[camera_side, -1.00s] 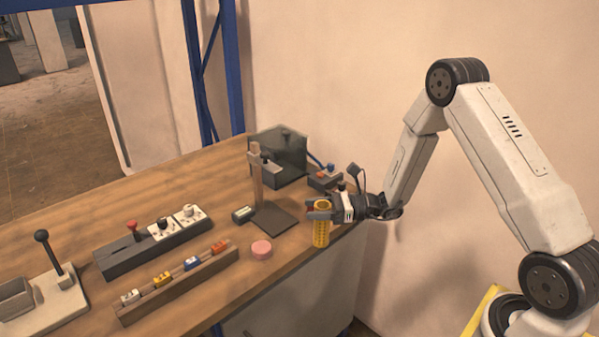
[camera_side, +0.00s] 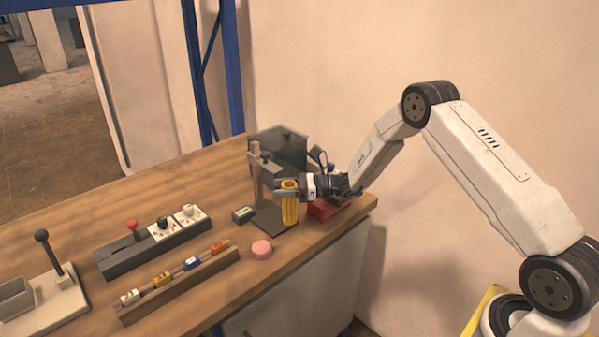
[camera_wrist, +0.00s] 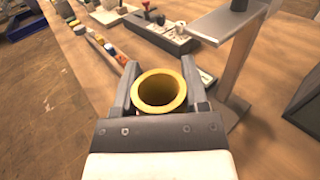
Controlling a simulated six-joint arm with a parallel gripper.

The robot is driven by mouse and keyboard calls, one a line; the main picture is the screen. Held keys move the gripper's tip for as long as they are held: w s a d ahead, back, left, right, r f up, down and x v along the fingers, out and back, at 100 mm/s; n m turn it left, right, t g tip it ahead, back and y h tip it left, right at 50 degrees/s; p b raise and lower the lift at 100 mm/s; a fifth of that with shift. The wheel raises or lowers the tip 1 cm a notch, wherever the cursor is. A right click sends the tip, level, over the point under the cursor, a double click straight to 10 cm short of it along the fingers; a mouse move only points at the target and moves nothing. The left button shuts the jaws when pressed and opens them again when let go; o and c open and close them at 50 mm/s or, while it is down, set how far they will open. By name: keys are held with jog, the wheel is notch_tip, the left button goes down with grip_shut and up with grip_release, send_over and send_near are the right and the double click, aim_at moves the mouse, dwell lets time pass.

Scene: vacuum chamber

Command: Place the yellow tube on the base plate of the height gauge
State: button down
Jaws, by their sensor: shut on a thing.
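The yellow tube (camera_side: 290,204) is upright in my gripper (camera_side: 287,186), which is shut on its upper part. In the wrist view the tube (camera_wrist: 160,91) shows its open top between the two fingers (camera_wrist: 160,88). The height gauge (camera_side: 256,174) has an upright post and a dark base plate (camera_side: 268,219). In the side view the tube overlaps the right part of the plate; I cannot tell whether its bottom touches the plate. The gauge's post (camera_wrist: 243,55) and arm show to the right of the tube in the wrist view.
A pink disc (camera_side: 261,250) lies in front of the gauge, and a small dark box (camera_side: 243,214) sits left of it. A dark glassy box (camera_side: 290,148) stands behind. A red object (camera_side: 322,210) is under my wrist. A rail with several coloured blocks (camera_side: 191,262) lies front left.

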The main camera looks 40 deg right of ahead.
jog(key=w, duration=0.6)
jog(key=shift+w, duration=0.25)
jog(key=shift+f, duration=0.1)
jog(key=shift+f, duration=1.65)
jog(key=shift+f, duration=0.15)
jog(key=shift+c, duration=0.5)
grip_release()
jog(key=v, duration=1.2)
